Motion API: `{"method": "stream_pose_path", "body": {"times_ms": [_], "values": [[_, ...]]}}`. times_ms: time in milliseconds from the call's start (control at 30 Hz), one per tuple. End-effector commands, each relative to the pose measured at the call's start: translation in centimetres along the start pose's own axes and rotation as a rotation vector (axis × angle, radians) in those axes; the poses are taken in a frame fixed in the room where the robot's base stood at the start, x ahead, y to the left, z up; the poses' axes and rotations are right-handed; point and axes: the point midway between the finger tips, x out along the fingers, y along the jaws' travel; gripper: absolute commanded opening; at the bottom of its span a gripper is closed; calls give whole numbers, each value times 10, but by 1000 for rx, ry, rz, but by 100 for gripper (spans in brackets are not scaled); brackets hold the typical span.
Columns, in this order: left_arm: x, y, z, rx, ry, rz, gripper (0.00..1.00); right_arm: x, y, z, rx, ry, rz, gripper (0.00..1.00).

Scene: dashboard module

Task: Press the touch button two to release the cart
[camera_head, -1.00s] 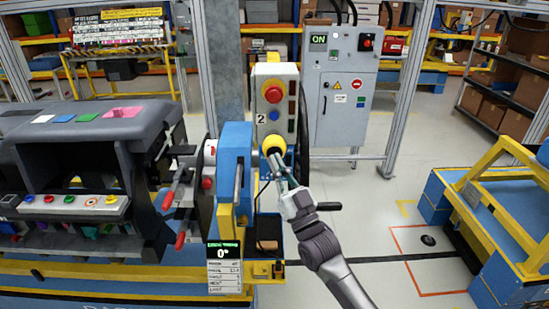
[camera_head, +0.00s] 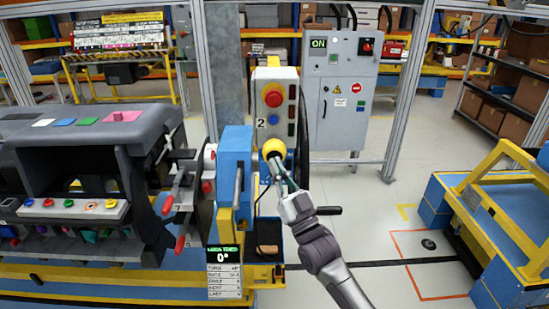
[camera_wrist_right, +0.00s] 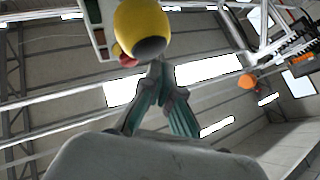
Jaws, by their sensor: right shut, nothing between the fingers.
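A control box with the number 2 (camera_head: 261,123) stands on a post in the middle of the head view. It has a red mushroom button (camera_head: 273,96), a small blue button (camera_head: 274,118) and a yellow round touch button (camera_head: 273,148) at its lower front. My right gripper (camera_head: 277,166) is shut and empty, its fingertips right at the underside of the yellow button. In the right wrist view the yellow button (camera_wrist_right: 142,22) is just beyond the closed fingertips (camera_wrist_right: 157,66); I cannot tell whether they touch. My left gripper is not in view.
A dark dashboard module (camera_head: 90,140) is held at the left by a blue and yellow fixture (camera_head: 235,170) with a small display (camera_head: 222,258). A grey electrical cabinet (camera_head: 342,110) stands behind. A blue and yellow cart frame (camera_head: 500,220) is at the right, with open floor between.

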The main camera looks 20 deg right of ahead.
Motion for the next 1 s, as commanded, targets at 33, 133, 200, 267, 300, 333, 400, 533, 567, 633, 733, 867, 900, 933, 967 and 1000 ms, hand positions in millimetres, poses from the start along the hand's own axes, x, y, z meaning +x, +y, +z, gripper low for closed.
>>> {"method": "stream_pose_path", "body": {"times_ms": [33, 133, 200, 267, 300, 333, 400, 533, 567, 633, 733, 867, 900, 933, 967, 1000], "values": [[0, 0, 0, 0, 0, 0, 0, 0, 0, 0, 0, 0, 0, 0], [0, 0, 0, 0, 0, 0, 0, 0, 0, 0, 0, 0, 0, 0], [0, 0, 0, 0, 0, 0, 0, 0, 0, 0, 0, 0, 0, 0], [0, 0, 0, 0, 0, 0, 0, 0, 0, 0, 0, 0, 0, 0], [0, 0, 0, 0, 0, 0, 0, 0, 0, 0, 0, 0, 0, 0], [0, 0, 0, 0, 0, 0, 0, 0, 0, 0, 0, 0, 0, 0], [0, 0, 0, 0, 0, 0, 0, 0, 0, 0, 0, 0, 0, 0], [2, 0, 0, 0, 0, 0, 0, 2, 1, 2, 0, 0, 0, 0], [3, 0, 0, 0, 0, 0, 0, 2, 2, 2, 0, 0, 0, 0], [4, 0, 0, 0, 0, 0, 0, 4, 3, 3, 0, 1, 0, 0], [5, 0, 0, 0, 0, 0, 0, 6, 4, 4, 0, 1, 0, 0], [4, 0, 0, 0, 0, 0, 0, 6, 4, 4, 0, 0, 0, 0], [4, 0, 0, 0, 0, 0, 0, 6, 4, 4, 0, 0, 0, 0], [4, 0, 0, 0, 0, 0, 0, 6, 4, 4, 0, 0, 0, 0], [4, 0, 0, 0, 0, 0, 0, 6, 4, 4, 0, 0, 0, 0], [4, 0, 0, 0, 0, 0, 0, 6, 4, 4, 0, 0, 0, 0]]}}
